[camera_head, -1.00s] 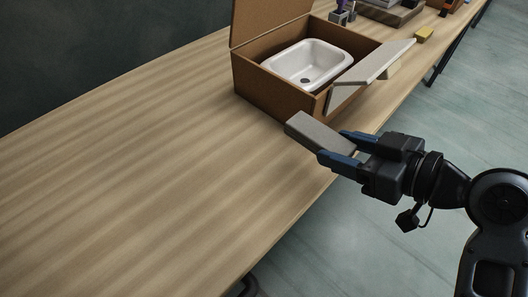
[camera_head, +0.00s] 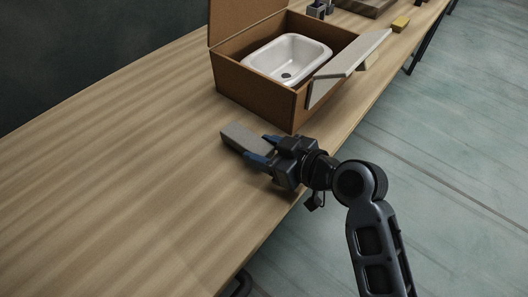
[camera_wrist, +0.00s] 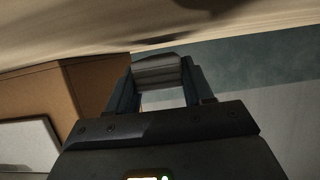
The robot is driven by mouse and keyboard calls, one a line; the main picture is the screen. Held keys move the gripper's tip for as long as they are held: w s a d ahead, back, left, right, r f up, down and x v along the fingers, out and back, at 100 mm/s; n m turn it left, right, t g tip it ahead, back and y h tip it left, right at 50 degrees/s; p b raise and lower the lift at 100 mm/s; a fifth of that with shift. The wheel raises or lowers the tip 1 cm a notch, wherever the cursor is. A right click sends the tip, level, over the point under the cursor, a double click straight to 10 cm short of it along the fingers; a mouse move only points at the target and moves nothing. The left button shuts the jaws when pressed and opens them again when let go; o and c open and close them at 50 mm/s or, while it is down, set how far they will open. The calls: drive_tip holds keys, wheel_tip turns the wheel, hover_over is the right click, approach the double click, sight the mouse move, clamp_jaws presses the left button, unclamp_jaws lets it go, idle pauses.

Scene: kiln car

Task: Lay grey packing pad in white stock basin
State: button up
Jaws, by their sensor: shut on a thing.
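The grey packing pad (camera_head: 240,136) is a flat grey block. My gripper (camera_head: 258,152) is shut on it, with its blue fingers on either side, over the table near its front edge. In the wrist view the pad (camera_wrist: 157,70) shows between the two fingers of my gripper (camera_wrist: 155,85). I cannot tell whether the pad touches the table. The white stock basin (camera_head: 318,51) is a rounded white tub with a dark drain spot. It sits inside an open brown box, up and to the right of the pad, and looks empty.
The brown box (camera_head: 250,94) has a tall raised flap at the back left. A pale grey panel (camera_head: 345,68) leans out over its right side. The wooden table (camera_head: 110,180) is clear at left.

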drive_tip(key=shift+f, duration=0.7)
drive_tip(key=shift+f, duration=0.1)
drive_tip(key=shift+f+b, duration=0.15)
drive_tip(key=shift+b, duration=0.15)
drive_tip(key=o, duration=1)
drive_tip(key=shift+p, duration=0.3)
